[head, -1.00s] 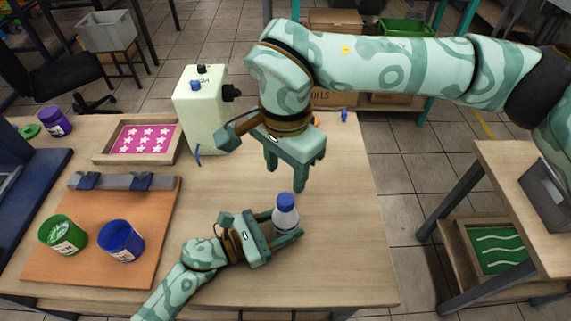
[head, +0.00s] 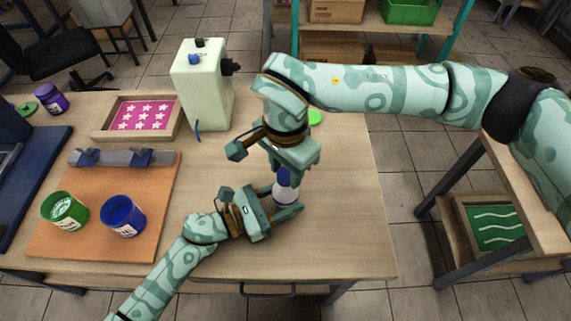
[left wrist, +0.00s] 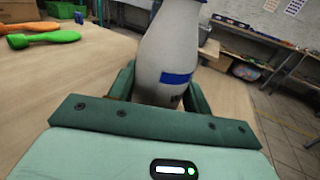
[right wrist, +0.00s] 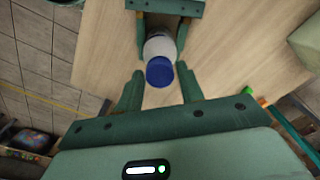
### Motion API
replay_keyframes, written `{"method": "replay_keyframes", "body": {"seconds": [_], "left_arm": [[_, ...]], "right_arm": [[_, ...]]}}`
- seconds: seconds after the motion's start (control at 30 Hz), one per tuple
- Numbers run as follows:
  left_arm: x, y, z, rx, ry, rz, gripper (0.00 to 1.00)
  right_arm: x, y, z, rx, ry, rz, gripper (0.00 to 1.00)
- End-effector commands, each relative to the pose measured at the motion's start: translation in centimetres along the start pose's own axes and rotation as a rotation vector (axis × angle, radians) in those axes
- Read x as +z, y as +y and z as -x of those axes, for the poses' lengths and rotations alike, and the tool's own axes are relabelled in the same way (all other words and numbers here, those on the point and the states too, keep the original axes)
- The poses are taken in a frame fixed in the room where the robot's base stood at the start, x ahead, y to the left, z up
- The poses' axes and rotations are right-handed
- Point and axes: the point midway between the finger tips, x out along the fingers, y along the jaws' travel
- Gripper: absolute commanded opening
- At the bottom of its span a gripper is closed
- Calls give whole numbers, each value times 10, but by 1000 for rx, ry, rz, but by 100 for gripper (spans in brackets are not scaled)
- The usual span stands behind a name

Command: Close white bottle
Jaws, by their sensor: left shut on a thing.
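The white bottle (head: 284,194) with a blue band stands upright near the right part of the table; it fills the middle of the left wrist view (left wrist: 168,50). Its blue cap (right wrist: 159,71) sits on top. My left gripper (head: 287,206) is shut on the bottle's body, one finger on each side. My right gripper (head: 285,170) points down over the bottle from above. In the right wrist view its two fingers are open, one on each side of the cap, with gaps between. Whether the cap is screwed tight cannot be told.
A pale green machine (head: 203,88) stands behind. A tray with pink star print (head: 185,129), an orange board (head: 92,232), a green jar (head: 64,211) and a blue jar (head: 122,216) are to the left. Green and orange spoon-like tools (left wrist: 42,38) lie on the table beyond the bottle.

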Motion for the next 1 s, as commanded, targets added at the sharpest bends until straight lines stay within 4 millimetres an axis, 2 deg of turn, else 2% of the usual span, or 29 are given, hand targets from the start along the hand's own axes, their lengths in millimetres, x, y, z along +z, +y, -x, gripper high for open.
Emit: {"method": "replay_keyframes", "body": {"seconds": [0.03, 0.1, 0.33, 0.43, 0.57, 1.0], "left_arm": [[0, 0, 0, 0, 1, 0, 0], [0, 0, 0, 0, 1, 0, 0], [0, 0, 0, 0, 1, 0, 0], [0, 0, 0, 0, 1, 0, 0], [0, 0, 0, 0, 1, 0, 0], [0, 0, 0, -1, 1, -1, 0]], "right_arm": [[0, 0, 0, 0, 0, 0, 22], [0, 0, 0, 0, 0, 0, 3], [0, 0, 0, 0, 0, -22, 2], [0, 0, 0, 0, 0, -155, 2], [0, 0, 0, 0, 0, -508, 2], [0, 0, -1, 0, -3, -1890, 2]]}}
